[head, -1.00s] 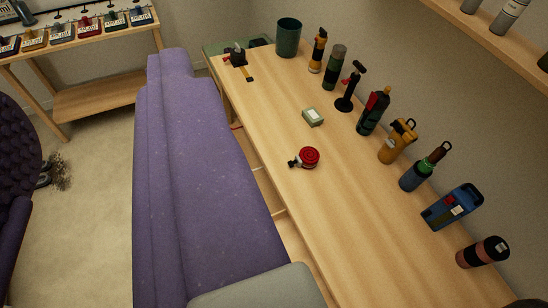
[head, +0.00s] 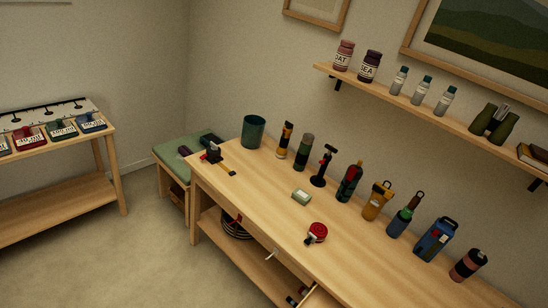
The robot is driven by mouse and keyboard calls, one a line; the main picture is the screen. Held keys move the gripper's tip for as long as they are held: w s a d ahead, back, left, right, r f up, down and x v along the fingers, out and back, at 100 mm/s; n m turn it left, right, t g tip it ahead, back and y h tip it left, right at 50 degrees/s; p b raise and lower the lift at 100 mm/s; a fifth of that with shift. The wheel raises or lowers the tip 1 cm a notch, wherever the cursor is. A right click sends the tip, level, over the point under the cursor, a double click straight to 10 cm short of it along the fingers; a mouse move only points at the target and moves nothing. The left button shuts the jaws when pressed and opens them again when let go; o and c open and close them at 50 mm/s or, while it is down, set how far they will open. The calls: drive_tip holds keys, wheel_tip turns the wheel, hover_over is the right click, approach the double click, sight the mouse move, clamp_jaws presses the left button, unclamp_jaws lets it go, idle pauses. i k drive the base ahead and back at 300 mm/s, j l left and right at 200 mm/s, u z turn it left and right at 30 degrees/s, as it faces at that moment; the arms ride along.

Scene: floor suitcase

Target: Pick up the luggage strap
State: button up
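A red rolled-up coil with a dark and silvery end piece, which looks like the luggage strap (head: 318,231), lies on the wooden table (head: 265,210). It is near the table's front edge, in front of the row of bottles. Nothing touches it. My gripper is not in view, so I cannot see its fingers or whether they hold anything.
A dark green cup (head: 253,131) stands at the far end. A partly open drawer (head: 312,299) juts out below. A wall shelf (head: 440,121) hangs above.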

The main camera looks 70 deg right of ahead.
sight(319, 232)
drive_tip(key=i+j+z, duration=0.1)
drive_tip(key=i+z, duration=0.25)
drive_tip(key=i, duration=0.15)
drive_tip(key=i+j+z, duration=0.2)
drive_tip(key=i+z, duration=0.35)
drive_tip(key=z, duration=0.3)
drive_tip(key=i+z, duration=0.25)
drive_tip(key=z, duration=0.25)
drive_tip(key=i+z, duration=0.2)
drive_tip(key=z, duration=0.3)
drive_tip(key=i+j+z, duration=0.2)
drive_tip(key=z, duration=0.3)
drive_tip(key=i+j+z, duration=0.1)
drive_tip(key=j+z, duration=0.2)
drive_tip(key=z, duration=0.2)
drive_tip(key=i+j+z, duration=0.15)
drive_tip(key=z, duration=0.35)
drive_tip(key=i+j+z, duration=0.3)
drive_tip(key=z, duration=0.15)
drive_tip(key=i+j+z, duration=0.15)
drive_tip(key=j+z, duration=0.2)
drive_tip(key=z, duration=0.15)
drive_tip(key=i+j+z, duration=0.1)
drive_tip(key=j+z, duration=0.35)
drive_tip(key=l, duration=0.1)
